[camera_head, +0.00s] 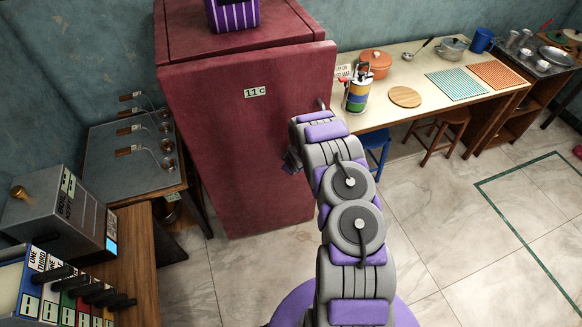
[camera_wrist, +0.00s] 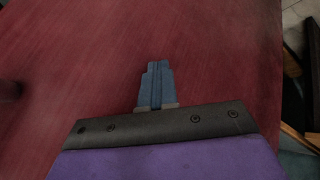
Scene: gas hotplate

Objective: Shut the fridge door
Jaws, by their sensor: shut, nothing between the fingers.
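The dark red fridge (camera_head: 185,35) stands at the back, left of the middle. Its door (camera_head: 240,150), labelled "11c", faces me. The door's top right corner sticks out past the cabinet, so it looks slightly ajar there, but I cannot tell how wide any gap is. A small handle (camera_head: 322,103) is near the door's right edge. My gripper (camera_head: 291,161) is in front of the door's right part, mostly hidden behind my arm. In the wrist view my gripper (camera_wrist: 157,66) is shut and empty, with the red door surface (camera_wrist: 80,60) filling the background. I cannot tell whether the fingertips touch it.
A purple striped box (camera_head: 233,13) sits on the fridge. A hotplate table (camera_head: 105,165) and a wooden counter (camera_head: 140,255) stand left. A table (camera_head: 425,65) with pots and a striped canister stands right, with stools (camera_head: 440,128) below. The tiled floor (camera_head: 450,230) at right is clear.

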